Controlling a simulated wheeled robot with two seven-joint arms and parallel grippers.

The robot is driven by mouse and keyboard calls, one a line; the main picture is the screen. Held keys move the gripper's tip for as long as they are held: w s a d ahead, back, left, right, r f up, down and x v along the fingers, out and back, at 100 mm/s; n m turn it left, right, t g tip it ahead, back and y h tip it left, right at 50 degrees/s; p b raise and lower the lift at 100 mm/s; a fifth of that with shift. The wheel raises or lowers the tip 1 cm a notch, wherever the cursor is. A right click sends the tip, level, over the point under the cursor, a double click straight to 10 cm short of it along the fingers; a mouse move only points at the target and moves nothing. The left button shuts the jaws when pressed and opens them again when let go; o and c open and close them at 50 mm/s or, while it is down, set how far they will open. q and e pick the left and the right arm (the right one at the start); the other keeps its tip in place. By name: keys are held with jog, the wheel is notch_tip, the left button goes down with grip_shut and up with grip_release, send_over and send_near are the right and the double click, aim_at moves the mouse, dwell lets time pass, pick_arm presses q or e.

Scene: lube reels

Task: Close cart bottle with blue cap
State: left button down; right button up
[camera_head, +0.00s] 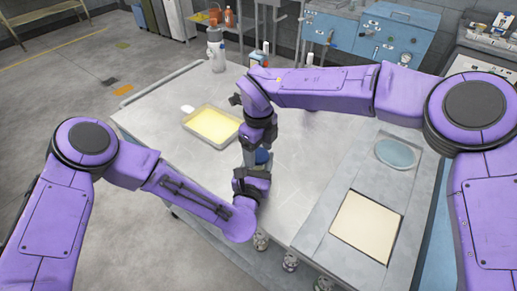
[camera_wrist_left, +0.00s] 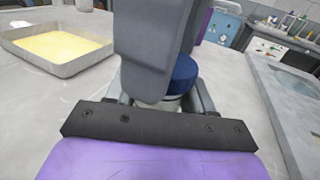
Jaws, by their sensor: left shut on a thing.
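The cart bottle stands on the metal cart, mostly hidden by my grippers. Its blue cap (camera_head: 262,156) shows between them in the head view, and the cap (camera_wrist_left: 184,74) also shows in the left wrist view. A small pale part of the bottle (camera_wrist_left: 172,103) is visible below the cap. My left gripper (camera_head: 256,170) is low at the bottle, shut on it, with a finger on either side. My right gripper (camera_head: 249,156) comes down from above beside the cap; its grey body (camera_wrist_left: 152,50) covers part of the cap. Its fingertips are hidden.
A tray with yellow contents (camera_head: 212,126) lies on the cart (camera_head: 165,93) to the left. A white-and-grey bottle (camera_head: 216,50) stands at the back. A grey panel (camera_head: 340,210) with a beige square and a round basin is at the right. Blue cabinets (camera_head: 385,42) stand behind.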

jog(key=o, duration=0.3)
notch_tip(320, 180, up, 12)
dwell(0.4)
pick_arm(q)
jog(key=shift+c, duration=1.7)
grip_release()
